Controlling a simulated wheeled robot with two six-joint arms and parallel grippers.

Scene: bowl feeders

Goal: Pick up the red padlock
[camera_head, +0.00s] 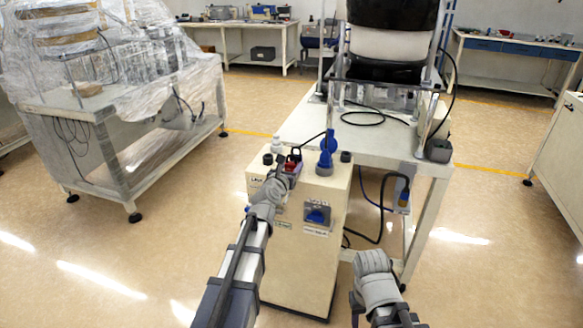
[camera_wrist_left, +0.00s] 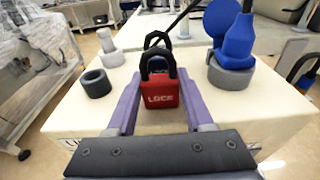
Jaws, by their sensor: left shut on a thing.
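The red padlock (camera_wrist_left: 161,95) stands upright on the cream cabinet's top in the left wrist view, its dark shackle up and white lettering on its front. It also shows small in the head view (camera_head: 290,167). My left gripper (camera_wrist_left: 160,92) has one purple finger on each side of the padlock and is shut on it. Whether the padlock's base touches the top is hard to tell. My right arm's grey wrist (camera_head: 374,275) is low at the right of the head view; the state of its jaws does not show.
Close behind the red padlock is another dark shackle (camera_wrist_left: 157,40). A blue plug-like part (camera_wrist_left: 235,45) stands to the right, and a black ring (camera_wrist_left: 96,83) and a grey stepped part (camera_wrist_left: 109,48) to the left. The cabinet (camera_head: 320,255) adjoins a white table (camera_head: 400,150).

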